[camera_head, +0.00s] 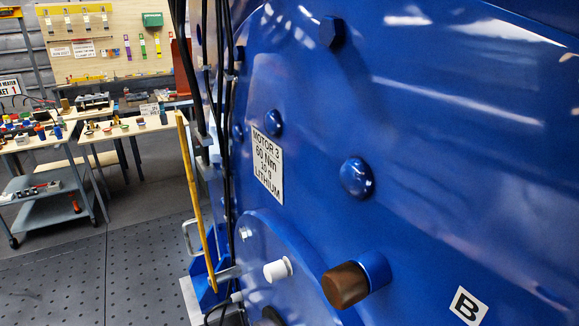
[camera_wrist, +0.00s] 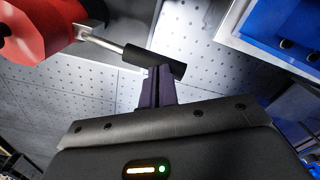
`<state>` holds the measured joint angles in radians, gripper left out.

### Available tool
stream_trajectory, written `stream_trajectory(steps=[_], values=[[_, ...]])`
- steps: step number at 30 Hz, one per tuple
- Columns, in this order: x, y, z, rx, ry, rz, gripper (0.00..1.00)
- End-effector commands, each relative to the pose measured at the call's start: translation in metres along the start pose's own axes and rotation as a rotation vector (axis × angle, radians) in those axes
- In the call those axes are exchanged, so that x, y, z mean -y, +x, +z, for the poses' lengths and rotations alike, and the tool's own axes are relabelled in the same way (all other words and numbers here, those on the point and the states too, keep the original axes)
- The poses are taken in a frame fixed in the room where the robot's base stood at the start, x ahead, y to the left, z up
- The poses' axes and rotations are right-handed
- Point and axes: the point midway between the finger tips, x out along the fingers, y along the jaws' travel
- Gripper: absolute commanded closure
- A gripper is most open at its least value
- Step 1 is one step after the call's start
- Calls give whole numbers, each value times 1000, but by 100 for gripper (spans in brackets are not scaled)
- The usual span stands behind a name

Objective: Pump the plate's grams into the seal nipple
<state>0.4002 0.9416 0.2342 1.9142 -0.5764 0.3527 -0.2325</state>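The plate (camera_head: 267,165) on the big blue motor (camera_head: 450,160) reads "MOTOR 3, 60 Nm, 50 g, LITHIUM". Lower on the motor, a short white fitting (camera_head: 278,269) sticks out beside a brown-ended round stub (camera_head: 346,285). I cannot tell which fitting is the seal nipple. In the wrist view, a red tool body (camera_wrist: 40,28) at upper left has a metal rod ending in a black grip (camera_wrist: 150,58). My gripper (camera_wrist: 158,75) has its dark fingertips close together at this grip and appears shut on it. My gripper does not show in the head view.
A label B (camera_head: 468,305) is at lower right on the motor. A yellow upright bar (camera_head: 197,200) and black cables (camera_head: 224,110) stand at its left edge. Benches with tools (camera_head: 120,126) and a grey cart (camera_head: 45,195) are at the left. Dark floor (camera_head: 90,270) is clear.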

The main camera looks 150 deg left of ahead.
Motion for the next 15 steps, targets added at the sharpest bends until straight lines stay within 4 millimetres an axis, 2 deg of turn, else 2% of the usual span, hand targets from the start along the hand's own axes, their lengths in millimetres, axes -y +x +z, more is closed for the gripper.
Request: stream_trajectory(steps=[9, 15], values=[[0, -27, 1, 1, 1, 0, 100], [0, -32, 0, 0, 0, 0, 100]])
